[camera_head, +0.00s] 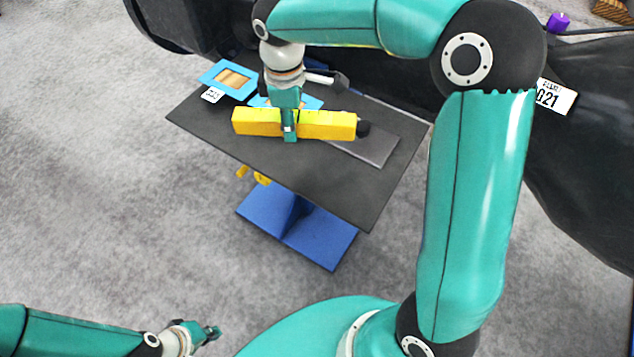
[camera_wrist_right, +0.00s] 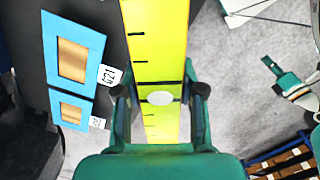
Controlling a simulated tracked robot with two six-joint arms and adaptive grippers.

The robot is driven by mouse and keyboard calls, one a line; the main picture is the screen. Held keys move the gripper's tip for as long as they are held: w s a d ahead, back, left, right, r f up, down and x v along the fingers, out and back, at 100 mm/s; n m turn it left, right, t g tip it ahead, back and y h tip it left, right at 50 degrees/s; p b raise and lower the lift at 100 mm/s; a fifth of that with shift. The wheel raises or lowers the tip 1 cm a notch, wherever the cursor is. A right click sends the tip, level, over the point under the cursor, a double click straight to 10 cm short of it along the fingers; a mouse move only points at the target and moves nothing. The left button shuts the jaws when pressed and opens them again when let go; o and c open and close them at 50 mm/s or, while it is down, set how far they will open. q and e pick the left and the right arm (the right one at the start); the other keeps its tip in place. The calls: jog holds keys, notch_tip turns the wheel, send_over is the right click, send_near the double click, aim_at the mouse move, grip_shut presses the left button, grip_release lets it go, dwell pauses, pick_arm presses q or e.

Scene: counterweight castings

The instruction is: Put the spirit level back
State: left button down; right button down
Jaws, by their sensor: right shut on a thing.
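The yellow spirit level (camera_head: 328,124) lies across my right gripper (camera_head: 290,132), above the dark table top in the head view. The right gripper is shut on it near its middle. In the right wrist view, the spirit level (camera_wrist_right: 155,45) runs between the two fingers of the right gripper (camera_wrist_right: 160,100); black marks and a white round spot show on its face. I cannot tell whether it touches the table. My left gripper (camera_head: 209,333) is low at the left, over the floor and away from the table; its fingers are too small to read.
The dark table (camera_head: 205,122) stands on a blue base (camera_head: 320,240). A blue frame with a wood-coloured inside (camera_head: 228,79) and a white tag (camera_head: 212,95) lie at its far left. A grey plate (camera_head: 375,148) lies at the right. The table's near part is clear.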

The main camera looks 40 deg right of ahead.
aim_at(320, 177)
jog(key=s+d+r+n+b, duration=0.1)
jog(key=r+n, duration=0.1)
jog(key=n, duration=0.1)
jog(key=s+d+r+n+b, duration=0.1)
jog(key=s+r+n+b, duration=0.1)
jog(key=n, duration=0.2)
jog(key=s+d+r+n+b, duration=0.1)
jog(key=n, duration=0.3)
jog(key=shift+s+d+r, duration=0.15)
jog(key=shift+s+r, duration=0.05)
jog(key=shift+r, duration=0.2)
jog(key=shift+s+d+r+n, duration=0.1)
jog(key=shift+s+n, duration=0.05)
jog(key=shift+n, duration=0.45)
jog(key=shift+s+f+b, duration=0.1)
jog(key=shift+f+b, duration=0.15)
jog(key=shift+b, duration=0.05)
notch_tip(320, 177, down, 19)
jog(key=shift+f+b, duration=0.1)
jog(key=shift+b, duration=0.55)
jog(key=c, duration=0.7)
grip_release()
